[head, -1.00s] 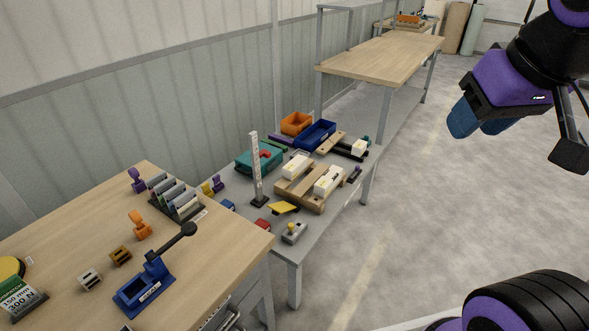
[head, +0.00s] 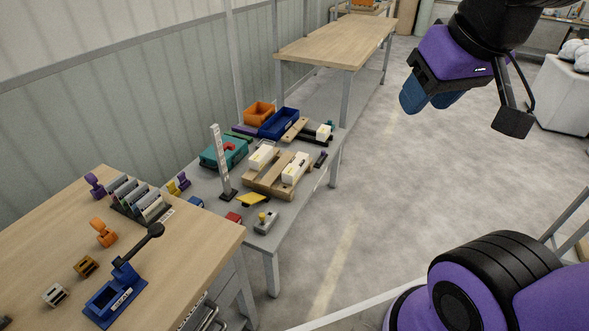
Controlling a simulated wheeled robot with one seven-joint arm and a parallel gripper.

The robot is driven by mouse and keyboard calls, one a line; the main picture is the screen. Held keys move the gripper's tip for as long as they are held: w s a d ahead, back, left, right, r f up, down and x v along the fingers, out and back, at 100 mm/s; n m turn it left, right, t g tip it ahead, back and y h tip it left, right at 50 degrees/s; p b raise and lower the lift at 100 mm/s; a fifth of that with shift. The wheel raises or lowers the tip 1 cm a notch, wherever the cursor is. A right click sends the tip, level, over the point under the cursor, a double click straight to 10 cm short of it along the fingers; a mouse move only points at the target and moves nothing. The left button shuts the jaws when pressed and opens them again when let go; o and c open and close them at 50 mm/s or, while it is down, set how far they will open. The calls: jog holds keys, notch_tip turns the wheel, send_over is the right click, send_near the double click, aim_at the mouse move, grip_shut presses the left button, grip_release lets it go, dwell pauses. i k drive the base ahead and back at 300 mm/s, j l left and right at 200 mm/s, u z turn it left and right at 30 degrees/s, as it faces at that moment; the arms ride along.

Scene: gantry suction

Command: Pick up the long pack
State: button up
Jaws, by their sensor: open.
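Two white box-shaped packs are at a small wooden pallet (head: 268,187) on the grey bench: a left pack (head: 262,156) and a right pack (head: 295,167) with dark marks on top. A smaller white block (head: 324,131) sits farther back, by a wooden strip and dark rails. I cannot tell from their labels which is the long pack. My gripper (head: 431,101), with blue fingertips, hangs at the upper right over the floor, well apart from the bench. It is open and nothing shows between its fingers.
A white upright post (head: 222,163) and a grey control box (head: 266,222) stand nearer. A wooden table (head: 70,235) is at front left. The floor right of the bench is clear.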

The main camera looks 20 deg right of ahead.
aim_at(291, 174)
jog(key=i+l, duration=1)
jog(key=i, duration=0.2)
jog(key=i+j, duration=0.3)
